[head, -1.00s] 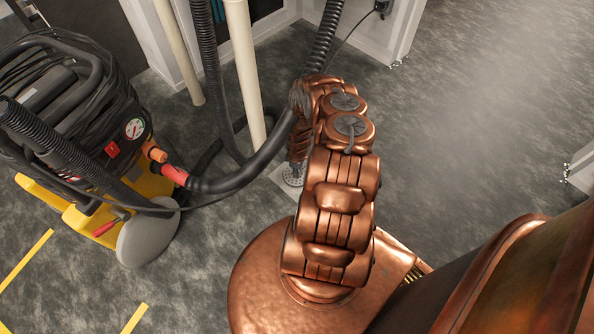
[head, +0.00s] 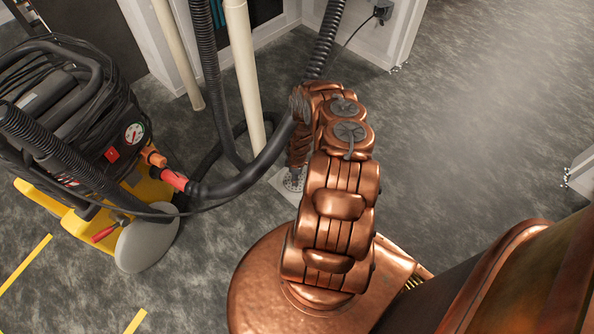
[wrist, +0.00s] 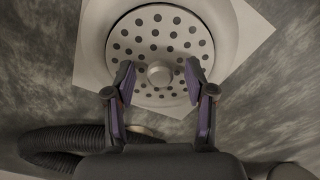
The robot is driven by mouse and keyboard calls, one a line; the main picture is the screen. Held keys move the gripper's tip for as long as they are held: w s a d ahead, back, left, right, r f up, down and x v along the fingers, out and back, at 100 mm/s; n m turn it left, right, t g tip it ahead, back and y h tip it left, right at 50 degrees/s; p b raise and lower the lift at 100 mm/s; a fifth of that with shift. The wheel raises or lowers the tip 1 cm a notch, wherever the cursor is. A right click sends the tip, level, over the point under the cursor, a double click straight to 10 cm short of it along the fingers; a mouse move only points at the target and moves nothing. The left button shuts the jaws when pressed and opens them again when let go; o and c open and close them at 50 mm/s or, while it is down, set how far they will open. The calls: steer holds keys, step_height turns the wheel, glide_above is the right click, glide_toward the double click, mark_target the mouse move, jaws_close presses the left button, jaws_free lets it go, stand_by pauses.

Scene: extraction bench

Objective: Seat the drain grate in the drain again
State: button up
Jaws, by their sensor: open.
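The drain grate (wrist: 147,48) is a pale round disc with several dark holes and a raised round knob at its middle. It lies over a pale round drain (wrist: 229,38) in a square light floor plate; I cannot tell how it sits in the drain. My gripper (wrist: 159,74) is open, its two purple-padded fingers on either side of the knob with gaps at both sides. I cannot tell how far the fingertips are above the grate. In the head view the grate (head: 292,181) shows small beside my copper-coloured arm, which hides part of the floor plate.
A yellow and black vacuum machine (head: 85,150) stands at the left, its black hose (head: 245,178) running close to my arm. Pale upright pipes (head: 246,75) stand behind the drain. A dark ribbed hose (wrist: 62,145) lies left of the gripper. Open floor is at the right.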

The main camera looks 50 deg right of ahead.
step_height(320, 180, up, 12)
steer(key=shift+f, duration=0.15)
stand_by(0.7)
stand_by(0.5)
